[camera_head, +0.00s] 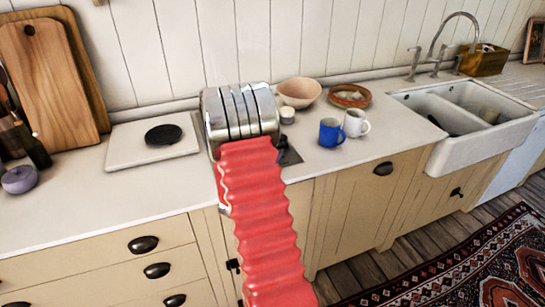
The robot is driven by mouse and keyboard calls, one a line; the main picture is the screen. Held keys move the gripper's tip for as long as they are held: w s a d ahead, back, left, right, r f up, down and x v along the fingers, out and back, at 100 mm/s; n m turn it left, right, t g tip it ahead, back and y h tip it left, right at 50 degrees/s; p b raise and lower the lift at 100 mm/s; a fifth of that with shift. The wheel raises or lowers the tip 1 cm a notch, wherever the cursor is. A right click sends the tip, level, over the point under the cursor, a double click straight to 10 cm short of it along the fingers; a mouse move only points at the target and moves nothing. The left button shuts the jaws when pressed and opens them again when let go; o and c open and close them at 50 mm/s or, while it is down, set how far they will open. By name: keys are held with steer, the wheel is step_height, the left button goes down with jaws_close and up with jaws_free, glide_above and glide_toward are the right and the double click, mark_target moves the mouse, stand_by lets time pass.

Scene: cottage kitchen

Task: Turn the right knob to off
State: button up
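A chrome toaster (238,108) with several slots stands on the white counter, left of the middle of the picture. My red ribbed arm reaches up from the bottom and covers most of the toaster's front. No knob shows; the right knob is hidden if it is on that front. A dark grey piece (290,155) shows at the right of the arm's end, close to the toaster, and may be part of my gripper. My gripper's fingers cannot be made out, nor whether they touch a knob.
A blue mug (331,133) and a white mug (356,123) stand right of the toaster. Bowls (298,92) are behind them. A white board (152,141) with a black disc lies to the left. A sink (470,118) is at the right. The counter's front left is clear.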

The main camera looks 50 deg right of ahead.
steer(key=o, duration=1)
steer(key=shift+o, duration=0.2)
steer(key=v, duration=1.4)
steer(key=shift+w+f, duration=0.1)
